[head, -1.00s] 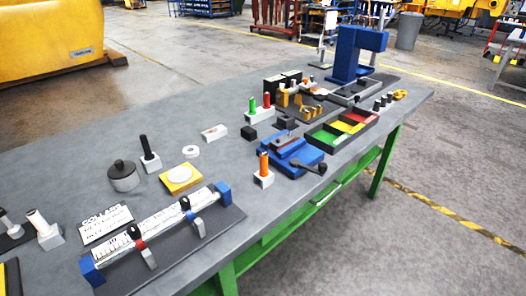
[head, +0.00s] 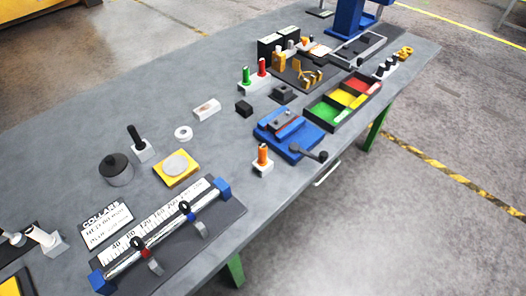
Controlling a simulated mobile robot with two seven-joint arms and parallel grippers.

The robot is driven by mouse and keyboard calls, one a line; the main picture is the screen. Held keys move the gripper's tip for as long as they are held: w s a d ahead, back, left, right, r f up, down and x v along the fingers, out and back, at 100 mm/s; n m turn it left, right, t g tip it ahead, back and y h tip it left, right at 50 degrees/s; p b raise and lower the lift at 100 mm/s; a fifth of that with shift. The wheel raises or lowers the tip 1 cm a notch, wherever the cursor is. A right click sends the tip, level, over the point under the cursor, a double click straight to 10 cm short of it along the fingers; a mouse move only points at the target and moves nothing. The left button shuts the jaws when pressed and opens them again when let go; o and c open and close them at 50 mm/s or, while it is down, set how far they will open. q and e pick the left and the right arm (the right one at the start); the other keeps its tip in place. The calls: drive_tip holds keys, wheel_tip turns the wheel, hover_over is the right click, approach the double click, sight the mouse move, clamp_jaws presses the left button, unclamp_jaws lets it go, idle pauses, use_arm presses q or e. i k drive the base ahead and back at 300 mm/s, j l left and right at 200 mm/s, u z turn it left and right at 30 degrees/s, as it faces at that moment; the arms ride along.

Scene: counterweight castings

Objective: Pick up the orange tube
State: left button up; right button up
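The orange tube (head: 262,155) stands upright in a small white block (head: 262,169) near the table's front edge. It is just left of the blue vise (head: 289,138). Neither of my grippers shows in the head view.
The grey table (head: 215,160) holds a ruler fixture (head: 160,235) at front left, a green and a red tube (head: 262,67) in a white block, and a tray with green, yellow and red sections (head: 344,101). A dark lidded pot (head: 116,168) stands at left.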

sight(262, 161)
drive_tip(key=i+l+u, duration=0.5)
drive_tip(key=i+l, duration=0.2)
drive_tip(key=l, duration=0.2)
